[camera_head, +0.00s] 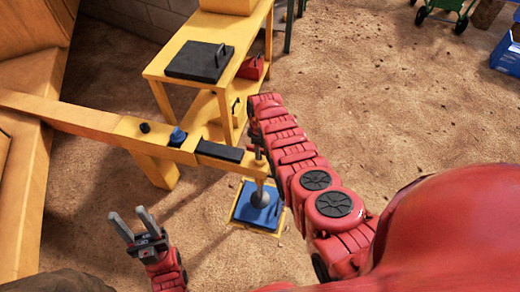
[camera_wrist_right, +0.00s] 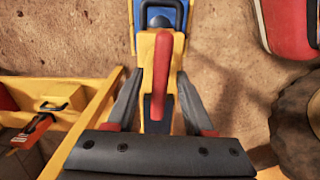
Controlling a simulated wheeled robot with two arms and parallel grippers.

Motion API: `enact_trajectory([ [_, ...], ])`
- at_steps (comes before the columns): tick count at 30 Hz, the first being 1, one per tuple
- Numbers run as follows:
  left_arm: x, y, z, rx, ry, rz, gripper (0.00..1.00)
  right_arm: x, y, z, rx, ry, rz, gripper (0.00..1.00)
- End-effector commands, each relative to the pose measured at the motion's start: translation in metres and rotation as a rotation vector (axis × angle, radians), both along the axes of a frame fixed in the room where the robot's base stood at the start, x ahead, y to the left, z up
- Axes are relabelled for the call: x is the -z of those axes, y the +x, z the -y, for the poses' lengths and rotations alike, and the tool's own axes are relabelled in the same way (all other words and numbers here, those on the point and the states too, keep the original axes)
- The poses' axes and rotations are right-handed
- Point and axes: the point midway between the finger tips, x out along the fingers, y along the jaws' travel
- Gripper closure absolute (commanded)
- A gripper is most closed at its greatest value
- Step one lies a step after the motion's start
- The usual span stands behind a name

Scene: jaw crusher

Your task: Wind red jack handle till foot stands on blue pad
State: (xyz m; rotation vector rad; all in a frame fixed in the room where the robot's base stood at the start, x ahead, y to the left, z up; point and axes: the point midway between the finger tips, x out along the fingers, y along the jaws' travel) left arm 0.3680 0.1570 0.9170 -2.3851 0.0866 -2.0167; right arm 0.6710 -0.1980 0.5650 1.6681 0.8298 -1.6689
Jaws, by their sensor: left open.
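The red jack handle (camera_wrist_right: 162,80) stands out in the right wrist view, at the end of the yellow beam (camera_head: 90,118). My right gripper (camera_wrist_right: 160,73) is open, with a finger on each side of the handle and gaps visible between. In the head view my right arm mostly hides this gripper. The grey round jack foot (camera_head: 260,197) appears over the blue pad (camera_head: 246,212); I cannot tell whether they touch. The pad also shows at the top of the right wrist view (camera_wrist_right: 178,12). My left gripper (camera_head: 133,222) is open and empty, left of the pad.
A yellow workbench (camera_head: 170,75) stands behind the beam, with a black plate (camera_head: 199,62) on top and a red box (camera_head: 252,68) below. A green cart (camera_head: 445,14) and blue crate (camera_head: 507,52) are at the far right. Sandy ground lies open at right.

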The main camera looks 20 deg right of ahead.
Motion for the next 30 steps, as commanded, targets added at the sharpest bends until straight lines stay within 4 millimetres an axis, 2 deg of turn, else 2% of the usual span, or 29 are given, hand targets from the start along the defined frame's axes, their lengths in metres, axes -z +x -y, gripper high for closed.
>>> enact_trajectory([
  [1, 0.0000, 0.0000, 0.0000, 0.000, 0.000, 0.000, 0.53, -0.0001, 0.0001, -0.0001, 0.000, 0.000, 0.000, 0.55],
  [6, 0.0000, 0.0000, 0.0000, 0.000, 0.000, 0.000, 0.53, -0.0001, 0.0001, 0.0000, 0.000, 0.000, 0.000, 0.85],
  [9, 0.0000, 0.0000, 0.0000, 0.000, 0.000, 0.000, 0.53, -0.0001, 0.0001, 0.0000, 0.000, 0.000, 0.000, 1.00],
  [22, 0.0000, 0.0000, 0.0000, 0.000, 0.000, 0.000, 0.53, -0.0002, 0.0003, 0.0000, 0.025, -0.001, 0.001, 1.00],
  [30, 0.0001, 0.0000, 0.0000, 0.000, 0.000, 0.000, 0.53, -0.0003, 0.0004, -0.0002, 0.168, 0.000, 0.001, 1.00],
])
